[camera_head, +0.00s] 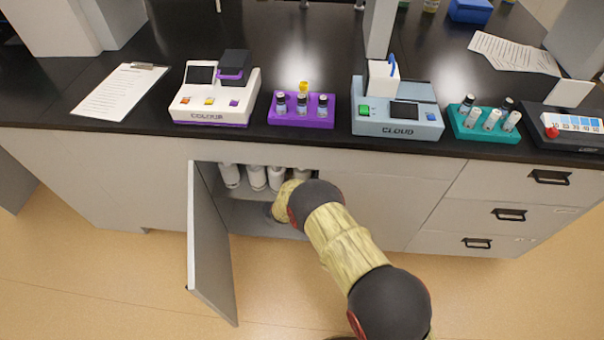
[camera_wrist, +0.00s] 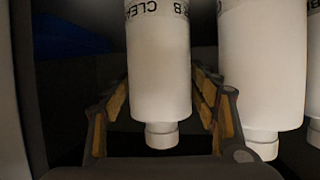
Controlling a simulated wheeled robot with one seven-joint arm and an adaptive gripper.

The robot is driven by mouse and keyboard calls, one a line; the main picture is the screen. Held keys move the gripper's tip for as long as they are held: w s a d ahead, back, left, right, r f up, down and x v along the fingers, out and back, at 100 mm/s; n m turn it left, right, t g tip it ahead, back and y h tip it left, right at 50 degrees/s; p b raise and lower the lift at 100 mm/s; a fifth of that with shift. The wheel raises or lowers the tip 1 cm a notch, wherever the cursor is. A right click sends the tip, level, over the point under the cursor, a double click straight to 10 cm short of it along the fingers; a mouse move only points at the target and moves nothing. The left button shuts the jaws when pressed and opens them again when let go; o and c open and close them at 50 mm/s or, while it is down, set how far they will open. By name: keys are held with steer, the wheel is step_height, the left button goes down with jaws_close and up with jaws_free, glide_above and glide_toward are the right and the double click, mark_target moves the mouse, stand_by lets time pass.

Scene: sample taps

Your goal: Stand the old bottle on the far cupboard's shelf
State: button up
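Several white bottles (camera_head: 230,175) stand in a row inside the open cupboard (camera_head: 250,214) under the bench. My gripper reaches into this cupboard and is hidden behind my arm in the head view. In the wrist view, my gripper (camera_wrist: 160,105) is open, with a finger on each side of a white bottle (camera_wrist: 158,85). This bottle appears upside down, its lettering only partly readable, its cap toward the bottom of the picture. I cannot tell whether the fingers touch it. I cannot tell which bottle is the old one. The far cupboard's shelf cannot be made out.
Another white bottle (camera_wrist: 262,75) stands close to the right finger. The open cupboard door (camera_head: 210,245) stands left of my arm. The black benchtop (camera_head: 330,60) above carries a colour device (camera_head: 215,95), a cloud device (camera_head: 398,120) and vial racks (camera_head: 300,110). Drawers (camera_head: 500,208) are at right.

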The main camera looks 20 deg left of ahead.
steer(key=shift+r, duration=0.2)
steer(key=shift+s+r, duration=0.15)
steer(key=shift+s, duration=0.15)
steer(key=p+v, duration=0.4)
steer(key=v, duration=0.7)
steer(key=shift+s, duration=0.2)
